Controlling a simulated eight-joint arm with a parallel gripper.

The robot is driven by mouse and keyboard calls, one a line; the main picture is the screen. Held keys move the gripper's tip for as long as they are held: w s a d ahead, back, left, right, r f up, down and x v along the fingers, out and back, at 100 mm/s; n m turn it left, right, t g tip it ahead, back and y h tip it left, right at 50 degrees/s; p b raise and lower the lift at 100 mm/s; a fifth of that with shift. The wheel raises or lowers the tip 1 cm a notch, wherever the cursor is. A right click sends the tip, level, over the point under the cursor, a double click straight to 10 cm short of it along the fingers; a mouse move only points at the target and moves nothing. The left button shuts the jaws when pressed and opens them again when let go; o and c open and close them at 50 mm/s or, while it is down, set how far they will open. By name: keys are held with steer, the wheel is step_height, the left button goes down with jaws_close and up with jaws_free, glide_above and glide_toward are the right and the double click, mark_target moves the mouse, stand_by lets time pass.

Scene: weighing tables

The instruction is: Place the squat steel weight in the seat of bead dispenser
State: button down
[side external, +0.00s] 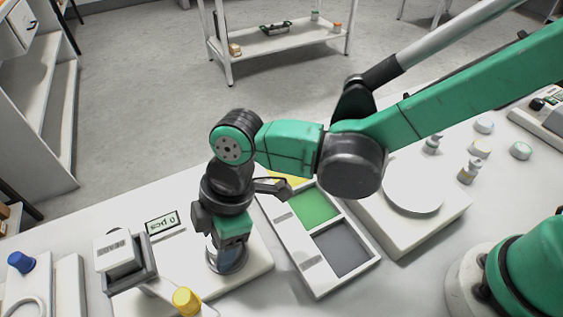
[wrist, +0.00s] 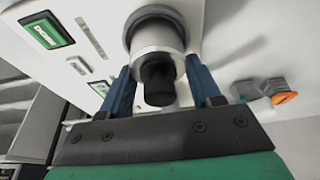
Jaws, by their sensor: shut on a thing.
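My gripper (side external: 228,258) points down over the white base of the bead dispenser (side external: 262,262). In the wrist view its two blue fingers (wrist: 158,90) are shut on the squat steel weight (wrist: 157,40), a pale metal cylinder with a black knob. A dark round ring (wrist: 150,14), apparently the seat, shows around the weight's far end. I cannot tell whether the weight rests fully in it. The side view shows the dispenser's hopper marked BEADS (side external: 118,248), left of my gripper, and its display reading 0 pcs (side external: 162,222). My gripper hides most of the weight there.
A tray (side external: 310,262) with yellow, green and grey compartments lies right of the dispenser. Beyond it is a scale with a round pan (side external: 412,188), and several small weights (side external: 467,172) stand behind.

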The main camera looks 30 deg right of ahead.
steer(key=shift+f, duration=0.1)
steer(key=shift+c, duration=0.8)
jaws_free()
steer(key=v, duration=1.2)
steer(key=w+d+f+m+t+h, duration=0.1)
steer(key=d+m+t+h, duration=0.2)
steer(key=d+m, duration=1.5)
steer(key=d+t, duration=0.4)
steer(key=d, duration=0.4)
steer(key=shift+d+f, duration=0.25)
steer(key=shift+d, duration=0.05)
steer(key=shift+w, duration=0.1)
